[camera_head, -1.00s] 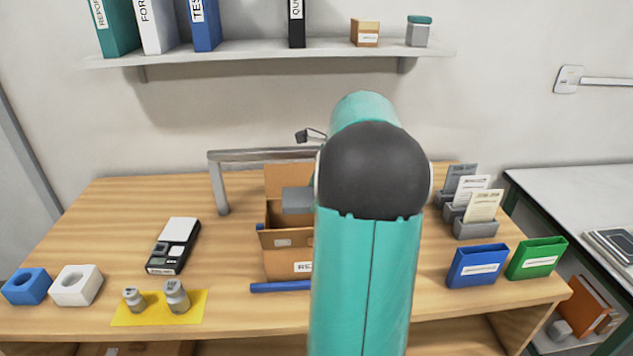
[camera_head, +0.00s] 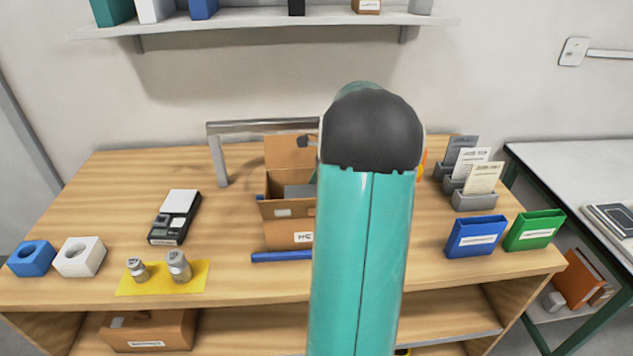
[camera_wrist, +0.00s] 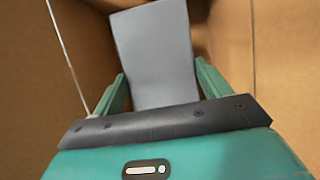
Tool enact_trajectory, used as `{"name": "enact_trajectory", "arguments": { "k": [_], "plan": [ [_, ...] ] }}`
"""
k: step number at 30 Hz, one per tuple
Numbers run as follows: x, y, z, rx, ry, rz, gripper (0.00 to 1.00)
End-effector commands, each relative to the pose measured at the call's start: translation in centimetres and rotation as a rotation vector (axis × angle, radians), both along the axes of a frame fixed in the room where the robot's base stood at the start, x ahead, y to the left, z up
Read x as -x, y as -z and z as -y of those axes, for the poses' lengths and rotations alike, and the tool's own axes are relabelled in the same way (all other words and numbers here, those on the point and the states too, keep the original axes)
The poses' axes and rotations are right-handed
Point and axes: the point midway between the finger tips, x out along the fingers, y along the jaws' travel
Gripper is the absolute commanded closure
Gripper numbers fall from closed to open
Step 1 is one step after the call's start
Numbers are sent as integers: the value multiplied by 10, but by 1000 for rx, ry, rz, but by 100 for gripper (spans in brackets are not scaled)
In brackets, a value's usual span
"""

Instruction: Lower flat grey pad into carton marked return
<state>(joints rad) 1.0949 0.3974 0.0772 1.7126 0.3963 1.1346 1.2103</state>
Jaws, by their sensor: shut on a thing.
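The flat grey pad (camera_wrist: 153,55) is between the two green fingers of my gripper (camera_wrist: 158,85) in the wrist view. The gripper is shut on it, and cardboard walls stand around both. In the head view, part of the grey pad (camera_head: 298,191) shows inside the open brown carton (camera_head: 288,232), behind its front wall. The carton's front label (camera_head: 304,237) is partly cut off by my arm. My arm hides the carton's right side and the gripper there. Whether the pad touches the carton's floor cannot be told.
A blue bar (camera_head: 282,256) lies in front of the carton. A grey frame (camera_head: 262,127) stands behind it. A scale (camera_head: 176,216) and weights on a yellow mat (camera_head: 193,285) are at left. Blue (camera_head: 476,236) and green bins (camera_head: 534,230) stand at right.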

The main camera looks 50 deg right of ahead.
Motion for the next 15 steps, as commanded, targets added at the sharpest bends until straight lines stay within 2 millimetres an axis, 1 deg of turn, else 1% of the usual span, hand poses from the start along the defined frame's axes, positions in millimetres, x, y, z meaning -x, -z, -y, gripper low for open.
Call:
{"name": "enact_trajectory", "arguments": {
  "k": [3, 15],
  "plan": [
    [0, 12, 0, -2, 0, -2, 45],
    [0, 48, 0, -2, 0, -1, 45]
  ]
}}
